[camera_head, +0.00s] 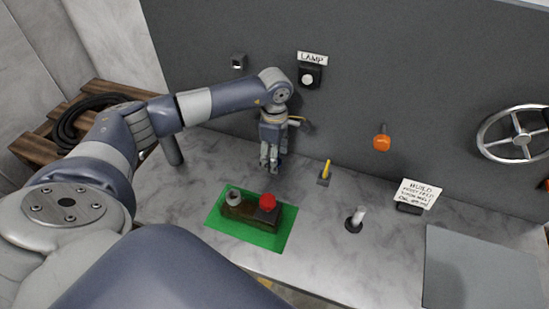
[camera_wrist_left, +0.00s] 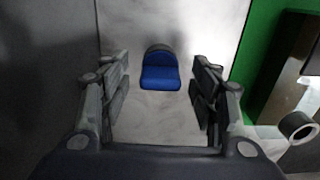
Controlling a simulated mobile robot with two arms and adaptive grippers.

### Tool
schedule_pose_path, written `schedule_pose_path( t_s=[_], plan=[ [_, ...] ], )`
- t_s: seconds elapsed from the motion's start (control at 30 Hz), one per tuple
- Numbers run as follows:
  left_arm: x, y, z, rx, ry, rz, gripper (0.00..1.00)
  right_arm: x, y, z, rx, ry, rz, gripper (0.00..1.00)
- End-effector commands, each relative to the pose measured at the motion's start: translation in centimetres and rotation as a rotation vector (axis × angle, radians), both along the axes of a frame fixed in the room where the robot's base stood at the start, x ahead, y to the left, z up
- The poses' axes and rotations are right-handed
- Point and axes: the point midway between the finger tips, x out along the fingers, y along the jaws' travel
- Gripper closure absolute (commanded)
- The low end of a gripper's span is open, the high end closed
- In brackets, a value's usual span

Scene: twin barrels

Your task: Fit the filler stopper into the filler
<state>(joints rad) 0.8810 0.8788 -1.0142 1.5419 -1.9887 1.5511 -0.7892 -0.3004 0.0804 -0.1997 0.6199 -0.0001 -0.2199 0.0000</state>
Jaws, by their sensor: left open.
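My left gripper (camera_head: 270,165) points down just above the table, behind the green mat, with its fingers open. In the left wrist view a blue piece with a dark rounded top (camera_wrist_left: 160,74), which looks like the filler stopper, stands between the spread fingers. Gaps show on both sides, so it is not gripped. In the head view it is mostly hidden by the fingers. The filler (camera_head: 235,198) looks like a grey open ring on the left of a dark brown box; it also shows at the right of the left wrist view (camera_wrist_left: 298,127). My right gripper is out of view.
The box (camera_head: 240,213) sits on a green mat (camera_head: 285,237) and has a red knob (camera_head: 267,201). A yellow lever (camera_head: 326,170) and a pale upright handle (camera_head: 358,217) stand to the right. A grey wall with a lamp (camera_head: 308,78) rises behind.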

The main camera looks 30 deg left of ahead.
Motion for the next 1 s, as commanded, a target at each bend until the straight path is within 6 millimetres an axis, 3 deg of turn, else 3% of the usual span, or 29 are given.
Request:
schedule_pose_path(
  t_s=[0.13, 0.33, 0.77, 1.0],
  plan=[
    [0.0, 0.0, 0.0, 0.0, 0.0, 0.0, 0.46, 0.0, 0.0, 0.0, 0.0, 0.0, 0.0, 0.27],
    [0.0, 0.0, 0.0, 0.0, 0.0, 0.0, 0.91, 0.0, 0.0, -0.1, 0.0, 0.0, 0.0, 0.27],
    [0.1, 0.0, 0.5, 0.0, -0.003, 0.001, 0.92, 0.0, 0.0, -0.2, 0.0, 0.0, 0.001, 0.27],
    [0.2, 0.0, 3.5, 0.0, -0.007, -0.001, 0.92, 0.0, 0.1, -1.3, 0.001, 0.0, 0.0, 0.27]
  ],
)
